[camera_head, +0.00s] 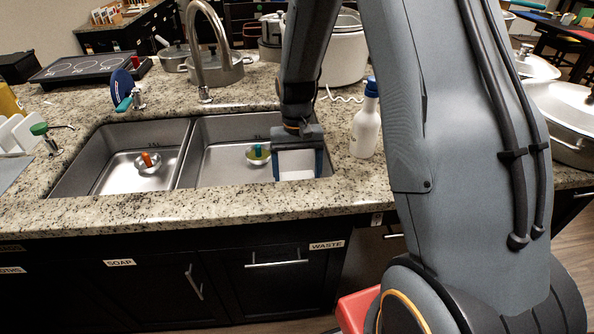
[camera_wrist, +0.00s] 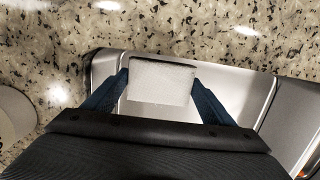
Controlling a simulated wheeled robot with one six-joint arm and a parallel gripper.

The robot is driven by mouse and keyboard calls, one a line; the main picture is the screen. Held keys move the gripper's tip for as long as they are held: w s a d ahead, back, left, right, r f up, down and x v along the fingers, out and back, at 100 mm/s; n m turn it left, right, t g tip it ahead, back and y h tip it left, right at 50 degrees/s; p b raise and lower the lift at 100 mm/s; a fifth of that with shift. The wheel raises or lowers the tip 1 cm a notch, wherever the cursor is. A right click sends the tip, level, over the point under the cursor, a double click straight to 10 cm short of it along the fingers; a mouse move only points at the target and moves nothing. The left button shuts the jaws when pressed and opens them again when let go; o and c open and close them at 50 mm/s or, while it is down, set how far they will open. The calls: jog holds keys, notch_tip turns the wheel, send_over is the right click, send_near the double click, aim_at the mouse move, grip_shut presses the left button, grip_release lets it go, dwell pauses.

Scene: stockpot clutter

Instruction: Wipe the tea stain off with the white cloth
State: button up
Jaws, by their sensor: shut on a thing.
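My gripper (camera_head: 297,165) reaches down at the right end of the right sink basin, near the basin's right edge. Its blue fingers are shut on the white cloth (camera_wrist: 161,84), which spans the gap between the fingertips in the wrist view. In the head view the pale cloth (camera_head: 296,175) shows only partly between the fingers. I cannot make out a tea stain in either view.
The double sink (camera_head: 122,172) is set in a speckled granite counter (camera_head: 180,207). A drain with a green piece (camera_head: 258,152) lies left of my gripper. A white bottle (camera_head: 367,125) stands close on the right. A tall faucet (camera_head: 197,50) rises behind.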

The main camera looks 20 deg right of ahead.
jog(key=shift+f+b, duration=1.9)
jog(key=shift+f, duration=2.5)
jog(key=shift+f+b, duration=0.3)
jog(key=shift+f, duration=0.45)
jog(key=shift+w+d+r, duration=0.1)
jog(key=shift+w+d, duration=0.1)
jog(key=shift+w, duration=0.7)
jog(key=shift+w+d, duration=0.15)
jog(key=shift+w, duration=0.7)
jog(key=shift+w+b, duration=0.1)
jog(key=shift+b, duration=0.2)
jog(key=shift+w+d+b, duration=0.15)
jog(key=shift+w+b, duration=0.1)
jog(key=shift+w, duration=0.55)
jog(key=shift+w+d+b, duration=0.15)
jog(key=shift+w+b, duration=0.05)
jog(key=shift+w, duration=0.6)
jog(key=shift+w, duration=0.1)
